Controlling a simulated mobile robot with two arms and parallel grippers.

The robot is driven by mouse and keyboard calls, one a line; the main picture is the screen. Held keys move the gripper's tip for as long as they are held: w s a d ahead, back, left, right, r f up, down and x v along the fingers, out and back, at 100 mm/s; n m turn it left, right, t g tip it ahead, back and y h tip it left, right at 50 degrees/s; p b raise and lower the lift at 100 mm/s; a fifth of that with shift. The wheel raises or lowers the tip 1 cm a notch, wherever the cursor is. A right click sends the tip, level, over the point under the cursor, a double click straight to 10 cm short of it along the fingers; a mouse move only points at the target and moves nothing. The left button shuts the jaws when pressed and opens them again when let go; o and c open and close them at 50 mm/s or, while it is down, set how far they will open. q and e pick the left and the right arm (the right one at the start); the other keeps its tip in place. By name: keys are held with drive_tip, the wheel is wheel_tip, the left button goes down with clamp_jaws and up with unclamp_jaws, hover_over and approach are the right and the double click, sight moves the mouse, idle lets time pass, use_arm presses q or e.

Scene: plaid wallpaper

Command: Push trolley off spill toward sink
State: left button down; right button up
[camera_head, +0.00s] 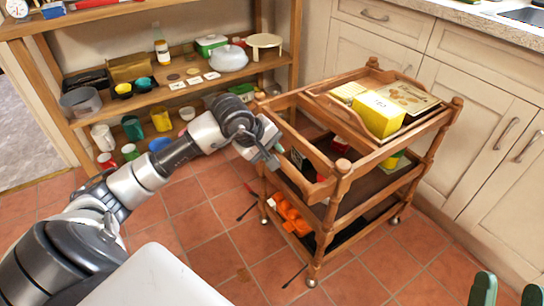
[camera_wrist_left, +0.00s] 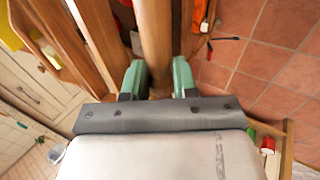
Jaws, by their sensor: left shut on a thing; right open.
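The wooden trolley (camera_head: 345,180) stands on the red tiles beside the cream cabinets. Its top tray carries a yellow box (camera_head: 379,114) and a flat printed board (camera_head: 408,97); orange items (camera_head: 292,215) sit on its bottom shelf. My left gripper (camera_head: 275,155) is at the trolley's near-left end. In the left wrist view its green fingers (camera_wrist_left: 159,80) are shut on a wooden bar (camera_wrist_left: 156,40) of the trolley. My right gripper (camera_head: 509,293) shows only its open, empty green fingertips at the bottom right. The sink (camera_head: 524,13) is at the top right edge. I cannot make out a clear spill.
A wooden shelf unit (camera_head: 150,98) with pots, cups and jars stands behind my left arm. Cabinets (camera_head: 485,130) line the trolley's right side. Thin dark objects (camera_head: 246,211) lie on the floor by the trolley. Tiles in front (camera_head: 360,285) are clear.

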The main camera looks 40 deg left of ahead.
use_arm(q)
drive_tip(key=c, duration=0.8)
unclamp_jaws()
drive_tip(key=shift+s, duration=0.1)
